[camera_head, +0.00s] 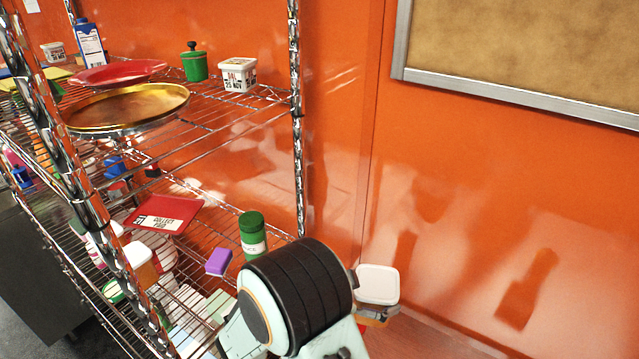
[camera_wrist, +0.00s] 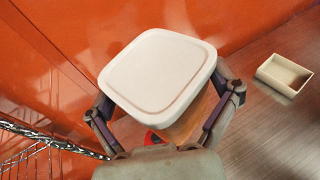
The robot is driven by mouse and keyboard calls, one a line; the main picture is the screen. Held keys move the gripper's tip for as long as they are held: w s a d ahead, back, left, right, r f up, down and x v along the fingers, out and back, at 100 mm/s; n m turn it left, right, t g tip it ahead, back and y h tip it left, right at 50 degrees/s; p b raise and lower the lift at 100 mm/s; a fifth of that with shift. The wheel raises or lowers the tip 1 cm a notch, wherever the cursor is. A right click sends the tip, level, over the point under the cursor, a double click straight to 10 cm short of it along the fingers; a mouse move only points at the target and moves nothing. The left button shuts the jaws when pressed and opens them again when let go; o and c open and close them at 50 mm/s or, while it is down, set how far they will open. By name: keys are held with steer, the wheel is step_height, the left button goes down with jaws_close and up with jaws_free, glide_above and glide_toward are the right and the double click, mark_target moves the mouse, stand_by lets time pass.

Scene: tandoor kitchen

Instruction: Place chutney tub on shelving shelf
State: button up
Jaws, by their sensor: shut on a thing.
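The chutney tub (camera_head: 378,283) has a cream-white rounded-square lid and an orange-brown body. It also fills the middle of the wrist view (camera_wrist: 160,72), where no label shows. My gripper (camera_wrist: 165,112) is shut on it, with one finger on each side below the lid. In the head view my gripper (camera_head: 376,314) is partly hidden by my arm, right of the wire shelving. The shelving's upper wire shelf (camera_head: 235,112) and a lower wire shelf (camera_head: 210,190) are at left. The tub is apart from both, to the right of the chrome post (camera_head: 298,130).
The upper shelf bears a gold tray (camera_head: 125,105), red plate (camera_head: 118,72), green jar (camera_head: 194,64) and white labelled tub (camera_head: 238,75). A green-capped jar (camera_head: 252,232) and purple block (camera_head: 218,262) are lower. An empty cream box (camera_wrist: 284,74) sits on the counter (camera_wrist: 260,120).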

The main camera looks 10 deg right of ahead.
steer(key=w+a+r+n+t+y, duration=0.1)
steer(key=a+r+n+t+y, duration=0.3)
steer(key=a, duration=0.6)
steer(key=a+r+n+t+y, duration=0.3)
steer(key=a+r+n, duration=0.15)
steer(key=a, duration=0.55)
steer(key=s+a+r+n+t+y, duration=0.1)
steer(key=s+a+r+n+y, duration=0.25)
steer(key=a, duration=0.55)
steer(key=s+a+r+n+t+y, duration=0.15)
steer(key=s+a+r+y, duration=0.3)
steer(key=a, duration=0.45)
steer(key=w+a+f+n, duration=0.1)
steer(key=w+a+f, duration=0.35)
steer(key=a, duration=0.35)
steer(key=w+d+f+m+h, duration=0.1)
steer(key=w+d+f, duration=0.1)
steer(key=w+f, duration=0.55)
steer(key=w+d+f+h, duration=0.1)
steer(key=w+d+f, duration=0.25)
steer(key=w, duration=0.65)
steer(key=shift+g, duration=0.35)
steer(key=f, duration=0.8)
steer(key=shift+a+f, duration=0.2)
steer(key=shift+a, duration=0.2)
